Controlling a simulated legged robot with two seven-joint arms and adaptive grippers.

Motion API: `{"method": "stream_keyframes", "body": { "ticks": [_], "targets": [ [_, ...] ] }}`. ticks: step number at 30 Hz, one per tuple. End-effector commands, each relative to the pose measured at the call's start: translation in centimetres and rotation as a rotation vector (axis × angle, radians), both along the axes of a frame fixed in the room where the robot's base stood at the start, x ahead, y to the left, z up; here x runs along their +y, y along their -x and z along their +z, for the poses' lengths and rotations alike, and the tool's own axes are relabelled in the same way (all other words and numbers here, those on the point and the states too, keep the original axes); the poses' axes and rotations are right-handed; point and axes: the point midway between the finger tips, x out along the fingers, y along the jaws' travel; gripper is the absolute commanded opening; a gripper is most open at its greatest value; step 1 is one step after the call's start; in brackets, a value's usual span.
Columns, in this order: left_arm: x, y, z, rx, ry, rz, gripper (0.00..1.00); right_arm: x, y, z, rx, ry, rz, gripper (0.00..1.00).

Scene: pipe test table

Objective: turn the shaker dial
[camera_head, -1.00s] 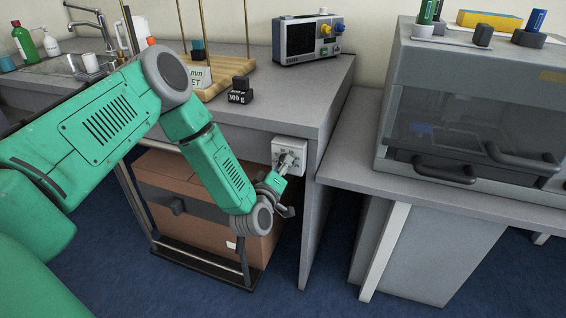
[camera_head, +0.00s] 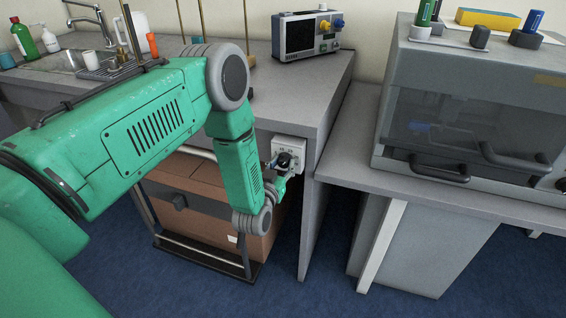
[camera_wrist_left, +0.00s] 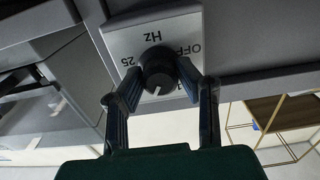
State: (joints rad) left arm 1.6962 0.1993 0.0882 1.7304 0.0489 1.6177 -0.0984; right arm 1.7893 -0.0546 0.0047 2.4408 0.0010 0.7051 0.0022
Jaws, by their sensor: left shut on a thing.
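The shaker dial (camera_head: 285,160) is a black round knob on a white square plate (camera_head: 291,147), fixed to the front of the bench. In the left wrist view the knob (camera_wrist_left: 158,73) has a white pointer line and sits on the plate (camera_wrist_left: 118,40), marked "OFF", "25" and "Hz", which appears upside down. My left gripper (camera_head: 280,165) is at the dial in the head view. In the left wrist view my left gripper's (camera_wrist_left: 160,78) two dark fingers are shut on the knob, one on each side. Part of the plate's scale is hidden. My right gripper is in neither view.
A brown box (camera_head: 195,190) in a dark frame stands under the bench, beside my left forearm. An instrument (camera_head: 306,37) stands on the bench. A lower table (camera_head: 345,155) at right carries a grey cabinet (camera_head: 485,95). Open floor shows in front.

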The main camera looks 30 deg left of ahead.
Motion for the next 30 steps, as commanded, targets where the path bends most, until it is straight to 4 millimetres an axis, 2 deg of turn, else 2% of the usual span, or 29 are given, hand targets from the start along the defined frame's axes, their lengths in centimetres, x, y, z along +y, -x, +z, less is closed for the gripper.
{"method": "stream_keyframes", "body": {
  "ticks": [1,21,30],
  "targets": [
    [-0.2,0.34,-0.61,0.029,-0.041,-0.005,0.01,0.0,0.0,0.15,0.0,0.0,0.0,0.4],
    [-0.2,0.35,-0.67,0.173,-0.65,-0.006,0.01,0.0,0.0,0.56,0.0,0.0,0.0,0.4],
    [-0.15,0.38,-0.71,0.222,-0.849,-0.007,0.01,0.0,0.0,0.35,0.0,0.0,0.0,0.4]
  ]
}}
